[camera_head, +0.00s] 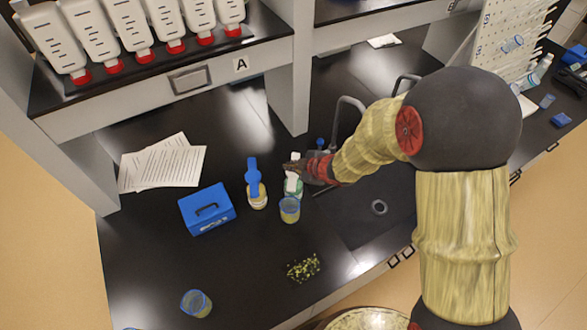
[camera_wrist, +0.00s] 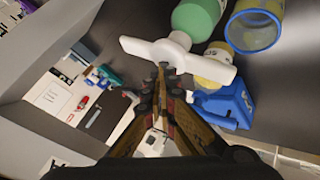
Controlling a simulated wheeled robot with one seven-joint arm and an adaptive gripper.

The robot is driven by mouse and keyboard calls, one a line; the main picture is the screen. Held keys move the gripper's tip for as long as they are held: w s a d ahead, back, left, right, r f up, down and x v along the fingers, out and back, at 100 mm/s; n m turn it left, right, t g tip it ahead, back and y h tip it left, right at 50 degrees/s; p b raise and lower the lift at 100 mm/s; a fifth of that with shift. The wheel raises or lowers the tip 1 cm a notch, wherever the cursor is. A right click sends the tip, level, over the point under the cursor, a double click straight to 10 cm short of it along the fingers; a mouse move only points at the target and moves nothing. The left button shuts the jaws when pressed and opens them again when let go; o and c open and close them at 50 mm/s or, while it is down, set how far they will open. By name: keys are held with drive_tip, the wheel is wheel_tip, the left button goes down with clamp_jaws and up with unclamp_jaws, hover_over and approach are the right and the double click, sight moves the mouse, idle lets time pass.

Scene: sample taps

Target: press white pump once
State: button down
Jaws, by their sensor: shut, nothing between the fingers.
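The white pump (camera_head: 294,184) is the head of a green bottle (camera_head: 299,194) on the black bench. In the wrist view the white pump head (camera_wrist: 150,47) spreads wide just beyond my fingertips, with the green bottle (camera_wrist: 197,15) behind it. My gripper (camera_head: 288,167) is shut and empty, its tips at the top of the white pump. I cannot tell whether they touch it. A blue pump (camera_head: 253,176) on a pale yellow bottle (camera_head: 258,199) stands just left; the blue pump (camera_wrist: 232,101) also shows in the wrist view.
A clear cup with a blue rim (camera_head: 290,210) stands close in front of the pump bottles. A blue box (camera_head: 207,210) and papers (camera_head: 163,166) lie to the left. A sink (camera_head: 375,215) is to the right. Another cup (camera_head: 196,304) stands at the front left.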

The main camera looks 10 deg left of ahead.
drive_tip(key=shift+f, duration=0.25)
idle(0.3)
drive_tip(key=shift+r+p, duration=1.1)
drive_tip(key=shift+r, duration=0.2)
wheel_tip(320, 180, up, 5)
drive_tip(key=p, duration=0.4)
drive_tip(key=shift+p, duration=0.3)
